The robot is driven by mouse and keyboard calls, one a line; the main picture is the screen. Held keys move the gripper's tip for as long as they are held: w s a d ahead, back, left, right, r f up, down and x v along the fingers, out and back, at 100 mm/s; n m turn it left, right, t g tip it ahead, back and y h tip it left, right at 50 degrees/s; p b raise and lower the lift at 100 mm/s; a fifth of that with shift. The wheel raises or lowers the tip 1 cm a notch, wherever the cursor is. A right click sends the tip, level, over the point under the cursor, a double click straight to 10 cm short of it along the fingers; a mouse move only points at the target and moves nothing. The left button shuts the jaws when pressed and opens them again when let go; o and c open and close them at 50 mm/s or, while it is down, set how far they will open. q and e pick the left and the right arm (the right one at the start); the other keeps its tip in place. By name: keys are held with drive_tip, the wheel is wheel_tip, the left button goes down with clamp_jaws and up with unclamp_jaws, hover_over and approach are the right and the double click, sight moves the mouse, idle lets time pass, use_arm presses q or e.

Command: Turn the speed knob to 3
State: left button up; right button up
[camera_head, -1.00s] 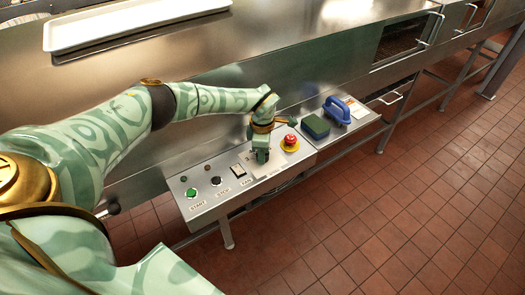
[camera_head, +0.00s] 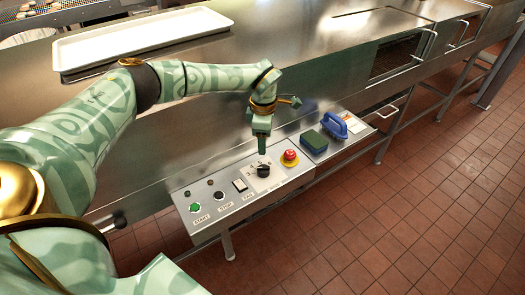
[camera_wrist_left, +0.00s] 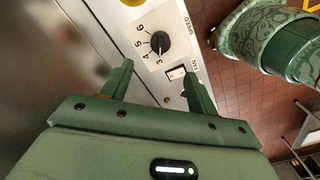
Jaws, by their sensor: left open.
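The black speed knob (camera_head: 263,170) sits on a white dial plate on the sloping control panel. In the left wrist view the knob (camera_wrist_left: 160,43) shows in full, with printed numbers including 3, 4, 5 and 6 along one side. A pale mark on the knob appears to face the 3. My left gripper (camera_head: 262,149) is above and just behind the knob, apart from it. In the left wrist view its two fingers (camera_wrist_left: 158,70) are spread, with nothing between them. My right gripper is not in view.
A red emergency button (camera_head: 290,156) on a yellow base is right of the knob. The fan switch (camera_head: 240,185), black stop button (camera_head: 219,196) and green start button (camera_head: 195,208) are left.

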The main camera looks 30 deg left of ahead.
use_arm(q)
drive_tip(key=shift+r, duration=1.8)
